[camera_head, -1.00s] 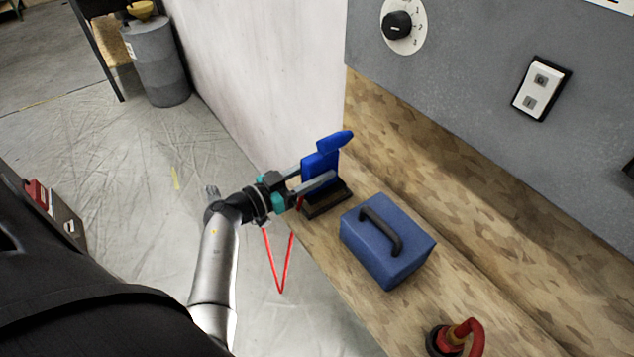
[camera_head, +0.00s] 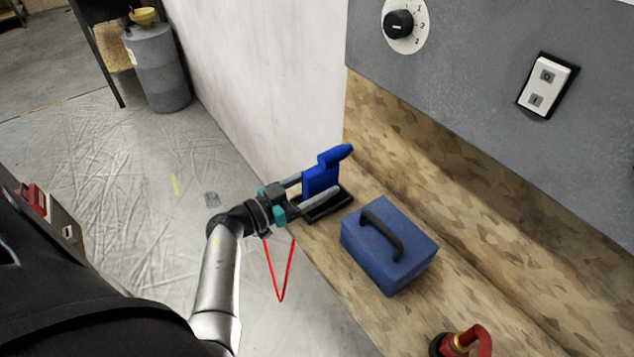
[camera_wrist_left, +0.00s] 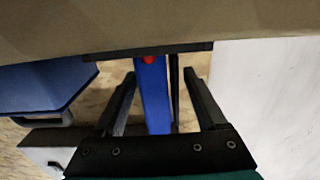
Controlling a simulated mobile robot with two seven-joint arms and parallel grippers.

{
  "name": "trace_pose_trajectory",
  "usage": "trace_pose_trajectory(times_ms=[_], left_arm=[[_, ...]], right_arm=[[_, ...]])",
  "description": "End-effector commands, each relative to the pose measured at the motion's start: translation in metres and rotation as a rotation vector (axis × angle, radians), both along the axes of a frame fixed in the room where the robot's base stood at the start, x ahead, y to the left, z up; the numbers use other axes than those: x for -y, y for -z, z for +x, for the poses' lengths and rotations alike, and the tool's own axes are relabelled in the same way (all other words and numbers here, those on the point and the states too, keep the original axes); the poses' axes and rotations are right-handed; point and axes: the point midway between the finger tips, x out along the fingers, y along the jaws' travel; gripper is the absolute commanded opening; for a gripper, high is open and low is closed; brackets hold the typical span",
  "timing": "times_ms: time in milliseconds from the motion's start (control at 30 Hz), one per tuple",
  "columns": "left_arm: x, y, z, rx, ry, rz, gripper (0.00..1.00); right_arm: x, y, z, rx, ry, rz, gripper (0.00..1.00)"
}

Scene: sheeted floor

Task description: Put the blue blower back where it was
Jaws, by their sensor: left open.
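The blue blower (camera_head: 322,176) stands upright on a black base (camera_head: 328,206) at the left end of the wooden bench, its nozzle pointing right. My left gripper (camera_head: 318,187) comes in from the left with its fingers apart, one on each side of the blower's handle. In the left wrist view the blue handle (camera_wrist_left: 153,92) stands between the two open fingers (camera_wrist_left: 160,100), with gaps visible on both sides. A red cord loop (camera_head: 279,270) hangs below the gripper over the bench's edge. My right gripper is not in view.
A blue box (camera_head: 385,262) with a black handle sits on the bench (camera_head: 480,290) right of the base. A red-handled item (camera_head: 463,342) is at the front. A white wall (camera_head: 270,80) rises behind the gripper, and a grey panel (camera_head: 480,70) stands behind the bench.

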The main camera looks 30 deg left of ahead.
Motion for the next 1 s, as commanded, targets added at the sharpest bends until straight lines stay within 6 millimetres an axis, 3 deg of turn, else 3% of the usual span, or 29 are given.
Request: trace_pose_trajectory(times_ms=[233,700,1000], left_arm=[[-0.006,-0.002,-0.013,-0.004,-0.001,0.002,0.74],[-0.040,-0.003,-0.096,-0.004,0.000,0.002,0.74],[-0.046,-0.003,-0.111,0.000,0.001,0.001,0.74]], right_arm=[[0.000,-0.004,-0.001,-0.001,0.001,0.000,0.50],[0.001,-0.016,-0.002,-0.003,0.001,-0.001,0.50],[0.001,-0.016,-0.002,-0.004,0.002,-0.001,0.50]])
